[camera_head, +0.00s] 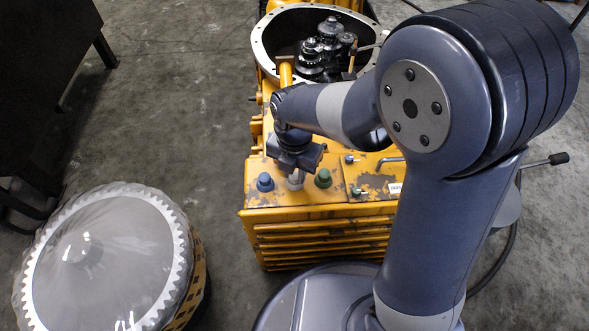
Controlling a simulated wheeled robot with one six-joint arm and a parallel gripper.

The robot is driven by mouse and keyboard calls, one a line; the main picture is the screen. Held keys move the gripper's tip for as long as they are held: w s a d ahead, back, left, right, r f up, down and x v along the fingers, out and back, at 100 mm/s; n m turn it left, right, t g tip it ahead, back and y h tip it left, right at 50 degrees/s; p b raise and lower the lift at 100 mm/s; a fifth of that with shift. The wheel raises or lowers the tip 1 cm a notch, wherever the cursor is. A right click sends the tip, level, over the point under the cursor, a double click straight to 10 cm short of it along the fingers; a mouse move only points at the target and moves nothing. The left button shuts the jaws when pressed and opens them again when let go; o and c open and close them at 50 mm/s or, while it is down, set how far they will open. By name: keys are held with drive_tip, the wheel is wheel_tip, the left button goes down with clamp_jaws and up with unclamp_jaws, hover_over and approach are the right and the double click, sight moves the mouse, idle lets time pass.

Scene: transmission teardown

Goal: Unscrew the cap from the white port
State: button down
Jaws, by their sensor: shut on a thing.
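A yellow, paint-worn transmission unit (281,226) stands in the middle. On its near top face are a blue cap (265,182), a whitish port (296,181) and a green cap (323,178) in a row. My gripper (293,168) points down from my arm directly over the white port, between the blue and green caps. It is shut on the cap of the white port. The gripper hides most of that cap, so I cannot tell whether it is still threaded on or lifted.
An open round housing (262,47) with dark gears (326,45) sits behind. Small levers (390,161) lie right of the green cap. A large plastic-covered gear (100,262) stands at the lower left. A dark bench (45,85) is at the left; grey floor lies between.

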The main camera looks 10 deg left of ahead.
sight(295, 175)
drive_tip(key=n+p, duration=0.1)
drive_tip(key=n, duration=0.4)
drive_tip(key=c, duration=0.6)
unclamp_jaws()
drive_tip(key=shift+c, duration=0.2)
wheel_tip(295, 175, up, 5)
drive_tip(key=p, duration=0.4)
drive_tip(key=shift+f, duration=0.2)
